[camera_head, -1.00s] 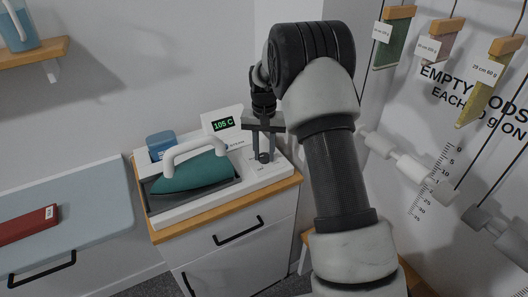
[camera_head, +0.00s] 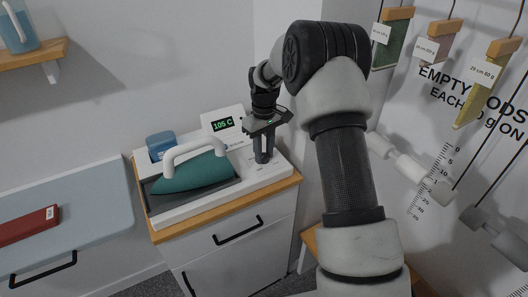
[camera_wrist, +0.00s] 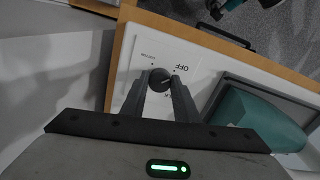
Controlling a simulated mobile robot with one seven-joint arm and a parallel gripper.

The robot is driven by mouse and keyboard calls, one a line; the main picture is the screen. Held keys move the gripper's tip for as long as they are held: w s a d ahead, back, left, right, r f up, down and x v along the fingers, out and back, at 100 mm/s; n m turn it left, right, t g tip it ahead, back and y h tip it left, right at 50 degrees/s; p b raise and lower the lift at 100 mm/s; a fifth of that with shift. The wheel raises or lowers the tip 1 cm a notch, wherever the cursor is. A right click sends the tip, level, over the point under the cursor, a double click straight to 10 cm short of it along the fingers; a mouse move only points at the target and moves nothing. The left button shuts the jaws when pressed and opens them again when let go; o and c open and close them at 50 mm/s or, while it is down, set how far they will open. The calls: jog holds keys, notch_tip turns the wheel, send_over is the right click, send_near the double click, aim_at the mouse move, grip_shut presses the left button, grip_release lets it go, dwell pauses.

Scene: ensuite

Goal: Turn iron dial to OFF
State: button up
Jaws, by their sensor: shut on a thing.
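The iron dial (camera_wrist: 159,80) is a small dark round knob on a white plate with printed labels, OFF among them, in the wrist view. A light pointer line on it shows. My gripper (camera_wrist: 162,84) is shut on the dial, one finger on each side. In the head view my gripper (camera_head: 263,158) points down at the right end of the white station and hides the dial. The teal iron (camera_head: 195,174) with a white handle lies in its tray left of my gripper. The display (camera_head: 222,125) behind it reads 105 C.
The white station stands on a wood-topped cabinet (camera_head: 225,222). A blue container (camera_head: 160,145) stands behind the iron. An ironing board with a red item (camera_head: 28,226) is at left. Tagged hanging samples (camera_head: 480,88) and wall rods are at right.

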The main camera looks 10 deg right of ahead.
aim_at(264, 156)
jog(key=shift+n, duration=0.5)
jog(key=o, duration=1.1)
jog(key=shift+c, duration=0.2)
notch_tip(264, 156, up, 18)
jog(key=shift+f+p, duration=0.25)
jog(key=shift+p, duration=0.2)
jog(key=shift+r, duration=0.1)
